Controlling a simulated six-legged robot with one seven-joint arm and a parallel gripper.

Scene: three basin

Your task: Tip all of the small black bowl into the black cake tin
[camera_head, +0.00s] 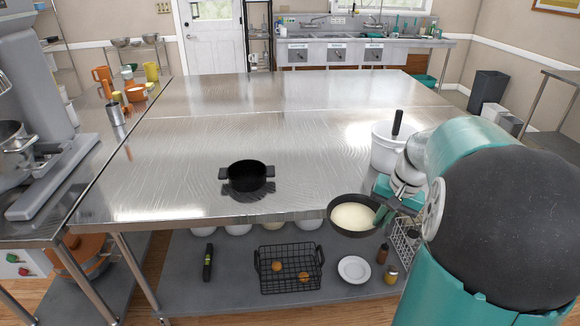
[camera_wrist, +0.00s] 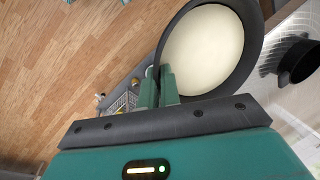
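The small black bowl (camera_head: 350,233) holds a pale cream-coloured content (camera_head: 355,216) and appears roughly level in the head view. My gripper (camera_head: 380,214) is shut on the right side of its rim, holding it off the table's front edge. In the wrist view the fingers (camera_wrist: 160,78) pinch the rim of the bowl (camera_wrist: 252,32). The black cake tin (camera_head: 247,184), with two side handles, stands upright on the steel table, left of and behind the bowl. It also shows at the right of the wrist view (camera_wrist: 299,62). Its inside looks dark, with no content visible.
A white pot (camera_head: 384,152) with a black handle sticking out stands on the table beside my arm. The steel table (camera_head: 190,150) is clear around the tin. A wire basket (camera_head: 290,285) and a white plate (camera_head: 354,269) sit on the lower shelf.

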